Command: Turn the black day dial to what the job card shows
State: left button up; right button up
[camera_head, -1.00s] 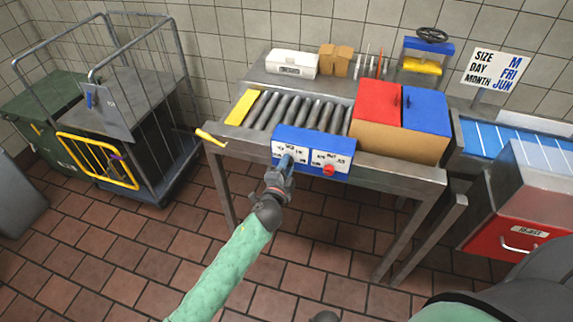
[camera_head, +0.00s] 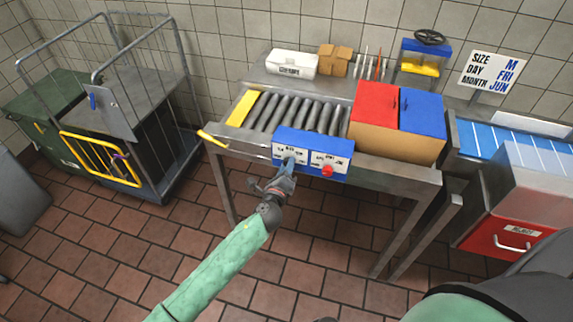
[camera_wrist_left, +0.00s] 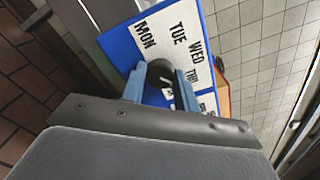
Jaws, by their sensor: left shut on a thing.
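The job card (camera_head: 491,73) at the upper right reads SIZE M, DAY FRI, MONTH JUN. The blue control box (camera_head: 313,142) is on the table's front edge, with two white labelled plates. My left gripper (camera_head: 289,163) is at its left plate, shut on the black day dial (camera_wrist_left: 159,73). In the left wrist view, the two blue fingers stand on either side of the dark dial. MON, TUE, WED and THU show on the plate (camera_wrist_left: 150,30); lower labels are partly hidden by a finger. I cannot tell where the dial's pointer stands. My right gripper is out of view.
A red knob (camera_head: 327,171) is on the box's right plate, close to my left gripper. A yellow handle (camera_head: 212,138) sticks out at the table's left corner. Rollers (camera_head: 300,112) and a red-and-blue-lidded box (camera_head: 395,148) lie behind. The floor in front is clear.

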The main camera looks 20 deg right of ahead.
pick_arm(q)
jog(key=shift+f+m+p, duration=0.2)
jog(key=shift+m+p, duration=1.85)
jog(key=shift+m, duration=2.25)
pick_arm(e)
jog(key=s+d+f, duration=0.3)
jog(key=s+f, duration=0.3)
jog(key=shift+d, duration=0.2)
pick_arm(q)
jog(key=shift+s, duration=0.1)
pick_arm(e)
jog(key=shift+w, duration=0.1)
pick_arm(q)
jog(key=o, duration=1)
jog(key=shift+c, duration=0.2)
